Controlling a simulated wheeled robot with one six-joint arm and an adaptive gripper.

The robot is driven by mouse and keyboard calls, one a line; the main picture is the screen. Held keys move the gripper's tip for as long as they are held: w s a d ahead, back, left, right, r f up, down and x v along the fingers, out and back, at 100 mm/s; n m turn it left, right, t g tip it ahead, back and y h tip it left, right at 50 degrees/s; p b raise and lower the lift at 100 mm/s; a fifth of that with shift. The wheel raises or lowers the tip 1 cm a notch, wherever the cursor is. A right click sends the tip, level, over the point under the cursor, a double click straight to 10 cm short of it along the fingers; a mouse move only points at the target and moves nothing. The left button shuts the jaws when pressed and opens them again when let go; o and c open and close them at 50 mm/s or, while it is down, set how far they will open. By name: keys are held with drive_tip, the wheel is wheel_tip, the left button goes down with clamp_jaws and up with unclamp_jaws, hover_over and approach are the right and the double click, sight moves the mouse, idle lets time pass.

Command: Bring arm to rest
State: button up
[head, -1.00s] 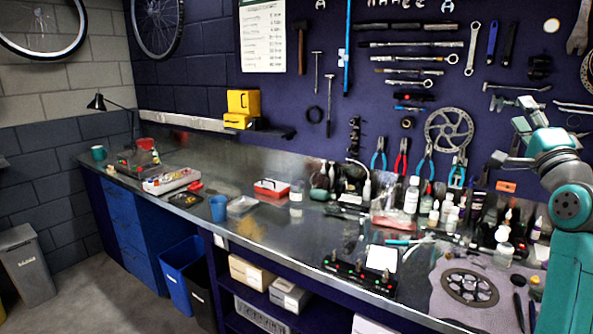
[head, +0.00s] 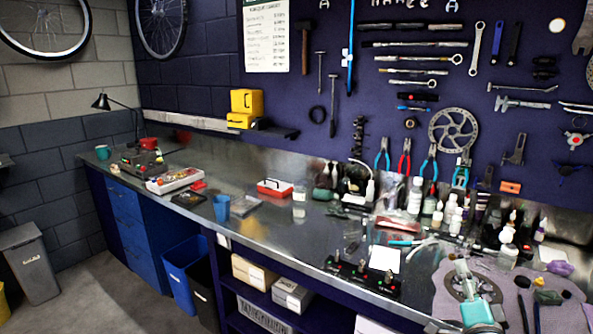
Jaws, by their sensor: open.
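I cannot make out any gripper fingers in this view. No held thing shows. The rest of the arm is out of the frame.
The workbench (head: 262,238) runs from back left to front right. Several bottles (head: 415,195) stand near the wall beside the mat. The tool wall (head: 300,90) is unobstructed.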

drive_tip(key=s+a+f+n+g+y, duration=0.1)
drive_tip(key=s+a+f+n, duration=0.1)
drive_tip(key=s+a+f, duration=0.4)
drive_tip(key=s+a+f+n+g, duration=0.1)
drive_tip(key=s+a+f+n, duration=0.1)
drive_tip(key=s+f, duration=0.7)
drive_tip(key=s+a+f+n+g+y, duration=0.1)
drive_tip(key=s+a+f+n, duration=0.1)
drive_tip(key=s+a+f, duration=0.5)
drive_tip(key=s+a+r+n+g+y, duration=0.1)
drive_tip(key=s+n, duration=0.3)
drive_tip(key=s, duration=1)
drive_tip(key=s+a+r+n+g+y, duration=0.1)
drive_tip(key=s+n, duration=0.3)
drive_tip(key=s, duration=1)
drive_tip(key=shift+a+g, duration=0.4)
drive_tip(key=shift+a, duration=0.3)
